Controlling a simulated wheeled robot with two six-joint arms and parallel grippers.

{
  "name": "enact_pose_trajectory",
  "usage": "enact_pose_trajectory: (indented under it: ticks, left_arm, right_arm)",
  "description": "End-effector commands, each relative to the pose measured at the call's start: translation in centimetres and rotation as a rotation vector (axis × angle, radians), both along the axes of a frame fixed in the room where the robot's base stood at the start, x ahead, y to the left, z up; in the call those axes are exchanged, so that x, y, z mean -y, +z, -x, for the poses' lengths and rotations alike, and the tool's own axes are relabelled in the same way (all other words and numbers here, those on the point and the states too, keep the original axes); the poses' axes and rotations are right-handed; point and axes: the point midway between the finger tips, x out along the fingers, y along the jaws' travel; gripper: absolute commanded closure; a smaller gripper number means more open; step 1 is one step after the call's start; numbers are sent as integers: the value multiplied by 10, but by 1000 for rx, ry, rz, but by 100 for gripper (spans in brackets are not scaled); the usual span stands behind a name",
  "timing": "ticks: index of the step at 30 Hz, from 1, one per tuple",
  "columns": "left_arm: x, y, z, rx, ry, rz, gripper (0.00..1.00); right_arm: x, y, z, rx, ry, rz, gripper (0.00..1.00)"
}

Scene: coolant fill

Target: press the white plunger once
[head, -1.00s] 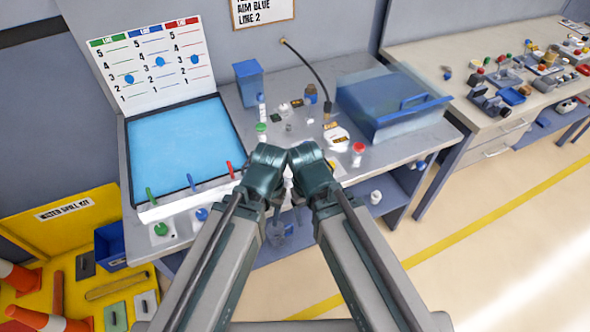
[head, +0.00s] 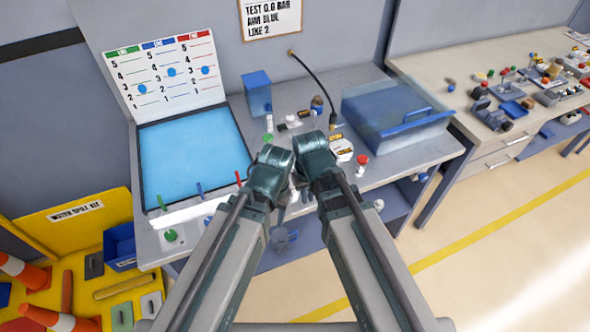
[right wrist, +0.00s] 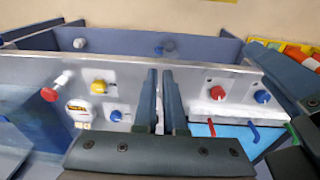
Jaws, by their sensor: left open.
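A white round knob (head: 378,204), probably the white plunger, sticks out low at the bench's front, right of my arms. The right wrist view also shows a white knob (right wrist: 80,43) at the front, far left of the fingers. My right gripper (head: 316,160) is over the bench's front part. In the right wrist view its fingers (right wrist: 160,80) are parallel with a narrow empty gap. My left gripper (head: 270,172) is close beside it, on the left. The head view hides its fingertips behind its own housing. Neither gripper touches the white knob.
A blue tray (head: 190,150) with coloured levers lies on the bench's left. A clear blue box (head: 390,108) stands on the right. Floor is free at the right.

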Motion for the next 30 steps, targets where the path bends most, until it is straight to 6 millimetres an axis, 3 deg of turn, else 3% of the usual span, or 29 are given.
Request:
enact_pose_trajectory:
  ticks: [1,3,11,30]
  left_arm:
    - [0,23,0,0,2,0,50]
    - [0,36,0,0,3,1,50]
    - [0,63,0,0,8,2,50]
    - [0,60,0,0,7,2,50]
  right_arm:
    - [-5,24,-20,26,5,-18,100]
    - [-10,38,-39,61,13,-44,100]
    - [-20,70,-86,156,32,-104,100]
    - [-22,68,-94,174,35,-114,100]
